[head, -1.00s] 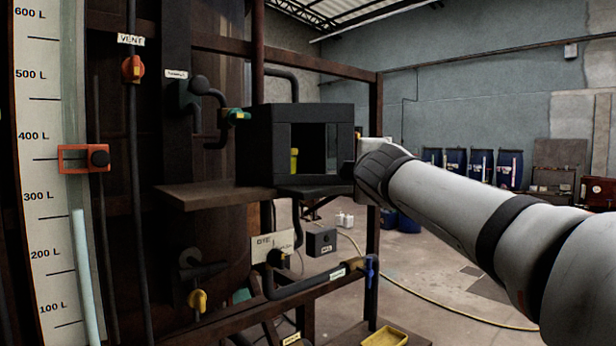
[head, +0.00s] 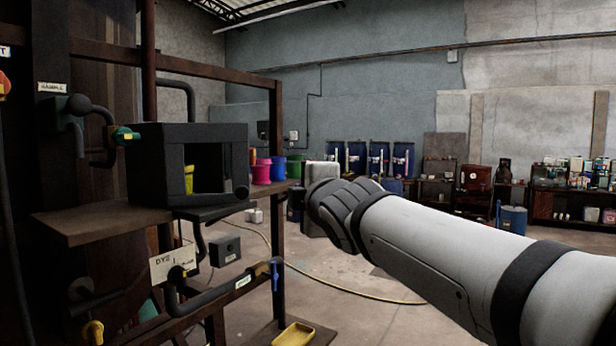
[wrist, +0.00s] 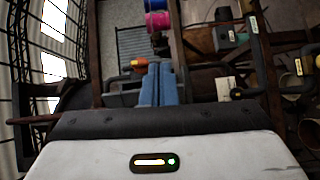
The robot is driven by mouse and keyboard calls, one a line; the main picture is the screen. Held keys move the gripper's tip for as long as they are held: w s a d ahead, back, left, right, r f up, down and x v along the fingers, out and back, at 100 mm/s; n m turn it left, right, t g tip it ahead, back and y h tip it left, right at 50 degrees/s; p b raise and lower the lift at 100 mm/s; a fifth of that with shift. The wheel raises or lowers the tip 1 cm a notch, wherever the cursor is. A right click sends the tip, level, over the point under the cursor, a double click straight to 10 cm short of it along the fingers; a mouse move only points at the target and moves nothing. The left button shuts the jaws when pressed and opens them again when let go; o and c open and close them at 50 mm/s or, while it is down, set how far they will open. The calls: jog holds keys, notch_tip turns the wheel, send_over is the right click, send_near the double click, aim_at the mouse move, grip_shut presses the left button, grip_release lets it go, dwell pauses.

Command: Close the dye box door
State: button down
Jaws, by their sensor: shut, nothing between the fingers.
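The dye box (head: 160,165) is a dark box on a brown shelf, left of centre in the head view. Its front has a rectangular opening, and a yellow object (head: 189,179) shows inside at the left. A thin dark flat panel (head: 212,211) juts out level below the opening; I cannot tell whether it is the door or a ledge. A dark round knob shows at the box's lower right corner. My gripper's blue fingers (wrist: 157,85) are together and empty in the wrist view. In the head view my wrist hides them, to the right of the box and apart from it in the picture.
The brown shelf (head: 75,224) projects left of the box. Pipes and valves run below it, with a blue-handled one (head: 275,272). Pink, blue and green buckets stand behind the box; a pink one (wrist: 157,21) shows in the wrist view. A yellow tray (head: 293,336) lies low.

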notch_tip(320, 180, up, 5)
jog(key=s+d+n+y+b, duration=0.1)
jog(key=s+n+y+b, duration=0.2)
jog(key=n+y+b, duration=0.35)
jog(key=s+f+n+g+y+b, duration=0.3)
jog(key=s+f+g+y+b, duration=0.1)
jog(key=f+g+b, duration=0.25)
jog(key=w+f+p+x, duration=0.1)
jog(key=p+x, duration=0.2)
jog(key=x, duration=1)
jog(key=shift+w+d+f+g, duration=0.2)
jog(key=shift+w+g, duration=0.05)
jog(key=shift+g, duration=0.2)
jog(key=shift+w+p, duration=0.1)
jog(key=shift+p, duration=0.3)
